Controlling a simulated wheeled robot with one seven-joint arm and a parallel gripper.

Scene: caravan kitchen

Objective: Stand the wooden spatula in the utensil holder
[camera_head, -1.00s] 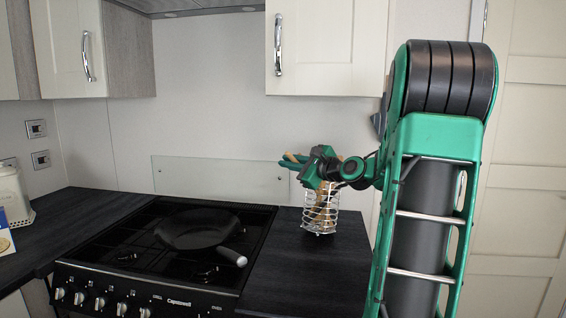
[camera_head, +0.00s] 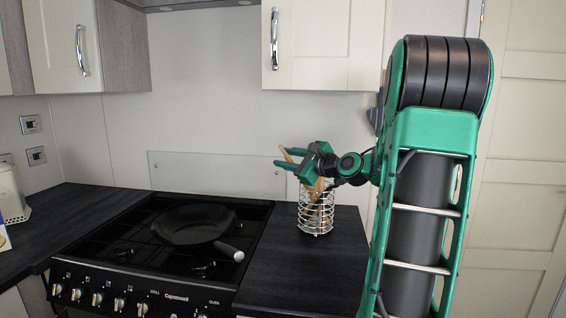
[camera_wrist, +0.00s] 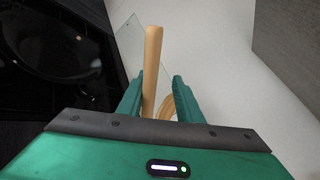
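The wire utensil holder (camera_head: 316,222) stands upright on the dark counter right of the hob. A wooden spatula (camera_head: 287,153) leans left out of its top, its lower part showing behind the wires. My gripper (camera_head: 280,157) is just above the holder, its fingers pointing left. In the wrist view my gripper (camera_wrist: 158,77) is open. A wooden handle (camera_wrist: 153,50) passes between the fingers, close to the left one, with a gap to the right one. A second curved wooden piece (camera_wrist: 167,107) shows lower between the fingers. The spatula's lower end is hard to make out.
A black frying pan (camera_head: 195,225) sits on the hob (camera_head: 125,250) at left. A glass splashback (camera_head: 215,175) stands behind it. Wall cupboards (camera_head: 325,45) hang above. The counter (camera_head: 300,265) in front of the holder is clear.

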